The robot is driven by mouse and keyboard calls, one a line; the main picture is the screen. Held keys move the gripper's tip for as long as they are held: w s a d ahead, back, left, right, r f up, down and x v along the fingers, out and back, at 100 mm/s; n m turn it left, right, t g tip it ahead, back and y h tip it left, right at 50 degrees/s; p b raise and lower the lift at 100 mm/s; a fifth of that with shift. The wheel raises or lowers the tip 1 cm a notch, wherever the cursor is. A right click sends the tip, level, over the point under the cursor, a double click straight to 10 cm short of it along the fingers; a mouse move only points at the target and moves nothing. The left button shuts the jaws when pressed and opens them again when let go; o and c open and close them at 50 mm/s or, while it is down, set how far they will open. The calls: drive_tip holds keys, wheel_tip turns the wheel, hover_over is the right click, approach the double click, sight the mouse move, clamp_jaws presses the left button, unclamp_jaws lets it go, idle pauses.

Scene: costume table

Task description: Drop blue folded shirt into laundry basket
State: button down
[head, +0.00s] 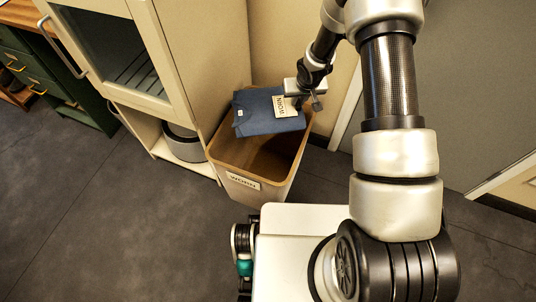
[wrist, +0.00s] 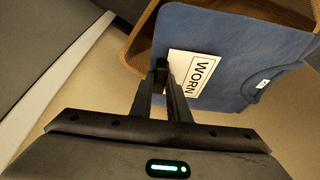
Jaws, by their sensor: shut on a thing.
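The blue folded shirt (head: 254,112) has a white tag (head: 285,106) reading WORN. It is held flat over the back part of the laundry basket (head: 236,183), a tan open-topped bin with a WORN label on its front. My gripper (head: 302,101) is shut on the shirt's edge by the tag. In the wrist view the fingers (wrist: 168,82) meet at the tag's edge, and the blue shirt (wrist: 220,45) spreads beyond them. The basket's rim (wrist: 143,38) shows behind the shirt. The shirt hides the back of the basket's opening; the visible front part of the inside looks empty.
A cream cabinet (head: 172,58) with a glass door stands left of the basket, with a grey pot (head: 183,143) on its low shelf. A green drawer unit (head: 50,75) is at the far left. A grey door (head: 470,90) is at right. The dark floor (head: 120,230) in front is clear.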

sight(297, 111)
drive_tip(key=shift+f+b, duration=1.9)
drive_tip(key=shift+f, duration=1.1)
drive_tip(key=c, duration=1.6)
unclamp_jaws()
drive_tip(key=p+v, duration=0.4)
drive_tip(key=v, duration=1.3)
drive_tip(key=shift+s+r+p, duration=0.1)
drive_tip(key=shift+r+p, duration=0.1)
drive_tip(key=shift+p, duration=0.1)
drive_tip(key=shift+r, duration=0.1)
